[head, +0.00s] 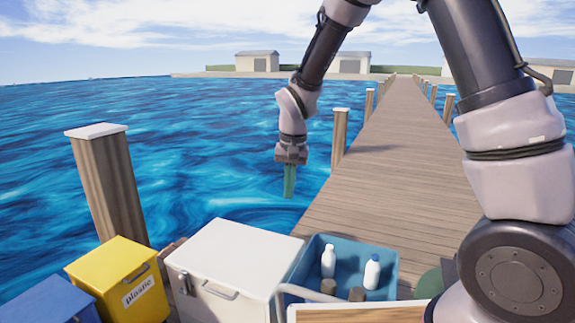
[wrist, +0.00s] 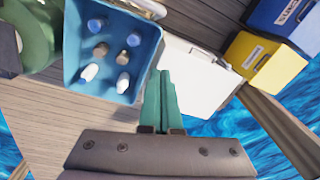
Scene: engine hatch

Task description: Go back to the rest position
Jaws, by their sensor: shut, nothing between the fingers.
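My gripper (head: 289,182) hangs from my arm, pointing down, left of the pier in the head view. Its green fingers are together and hold nothing. In the wrist view the gripper (wrist: 160,85) points toward the gap between a blue crate and a white cooler box. It is above and apart from them.
A blue crate (head: 388,291) holds several bottles and jars. Beside it stand a white cooler box (head: 235,258), a yellow bin (head: 115,278) marked "plastic" and a blue bin (head: 45,302). Wooden posts (head: 108,185) edge the pier (head: 385,160). Water lies around.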

